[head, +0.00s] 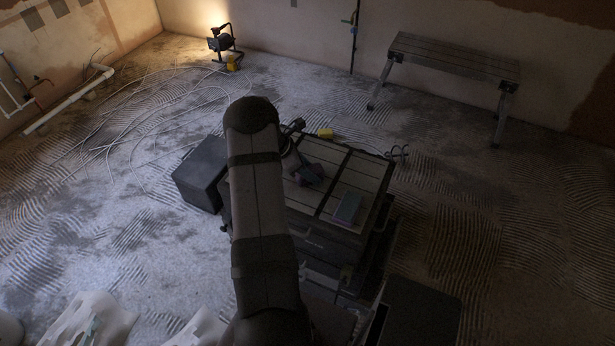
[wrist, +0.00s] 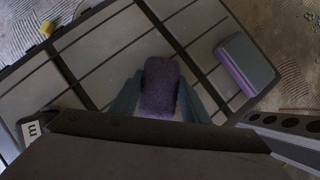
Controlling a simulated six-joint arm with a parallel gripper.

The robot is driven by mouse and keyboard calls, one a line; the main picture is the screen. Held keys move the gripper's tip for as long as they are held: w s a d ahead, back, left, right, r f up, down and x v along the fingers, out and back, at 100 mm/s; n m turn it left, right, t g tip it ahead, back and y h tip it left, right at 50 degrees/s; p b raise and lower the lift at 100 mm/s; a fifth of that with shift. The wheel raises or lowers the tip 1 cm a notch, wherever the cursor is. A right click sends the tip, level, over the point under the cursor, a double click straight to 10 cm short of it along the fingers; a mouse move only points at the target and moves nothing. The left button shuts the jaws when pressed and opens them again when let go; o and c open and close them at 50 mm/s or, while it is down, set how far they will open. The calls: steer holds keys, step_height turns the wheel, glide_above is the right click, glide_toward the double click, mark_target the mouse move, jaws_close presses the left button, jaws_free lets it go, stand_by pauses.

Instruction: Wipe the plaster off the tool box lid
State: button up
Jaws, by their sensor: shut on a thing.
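The tool box lid (head: 363,177) has pale grey panels divided by dark strips; it fills much of the wrist view (wrist: 105,57). I cannot make out a distinct plaster patch on it. My gripper (head: 309,172) is low over the lid's left-middle part. In the wrist view its bluish fingers are shut on a fuzzy purple pad (wrist: 161,86), one on each side. The pad is at or just above the lid; contact is hard to tell. A second block, a teal-topped purple sponge (wrist: 244,65), lies on the lid to the right and also shows in the head view (head: 348,206).
A dark case (head: 201,173) stands on the floor left of the tool box. A small yellow item (head: 325,132) is beyond the lid's far edge. A work lamp (head: 221,42) and a bench (head: 453,61) stand farther back. My arm hides the box's left side.

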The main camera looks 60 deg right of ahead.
steer(key=shift+w+a, duration=0.2)
steer(key=shift+w, duration=0.7)
steer(key=shift+s+a+b, duration=0.1)
steer(key=shift+a+b, duration=0.3)
steer(key=shift+a, duration=3.35)
steer(key=shift+w+d, duration=0.1)
steer(key=shift+w, duration=0.8)
steer(key=shift+d, duration=3.75)
step_height(320, 180, up, 3)
steer(key=shift+w+d+f+p, duration=0.1)
steer(key=shift+p, duration=0.9)
steer(key=shift+r+p, duration=2.25)
steer(key=shift+r, duration=0.45)
